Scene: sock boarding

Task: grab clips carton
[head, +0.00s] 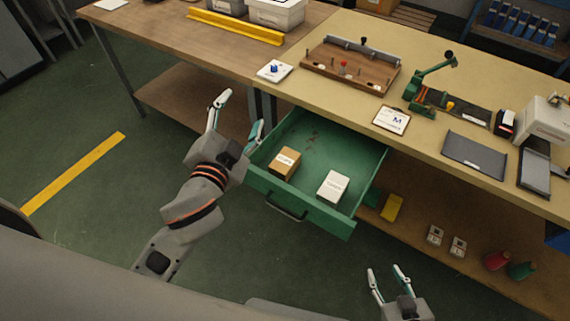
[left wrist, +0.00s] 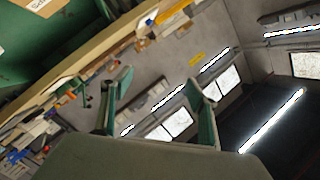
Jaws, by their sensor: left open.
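A green drawer (head: 335,219) stands open below the bench. Inside it lie a brown carton (head: 285,164) with a white label on the left and a white carton (head: 333,186) on the right. The printing on both is too small to read surely. My left gripper (head: 238,114) is open and empty, above and beside the drawer's left end, apart from both cartons. In the left wrist view, part of a brown carton (left wrist: 36,10) with a label shows at the top left, outside the open fingers. My right gripper (head: 387,271) is open and empty below the drawer, over the floor.
The bench top (head: 320,105) above the drawer carries a wooden board (head: 345,79), a green lever press (head: 430,85) and a sign card (head: 391,120). A lower shelf (head: 410,222) holds a yellow item and spools. The floor left of the drawer is clear.

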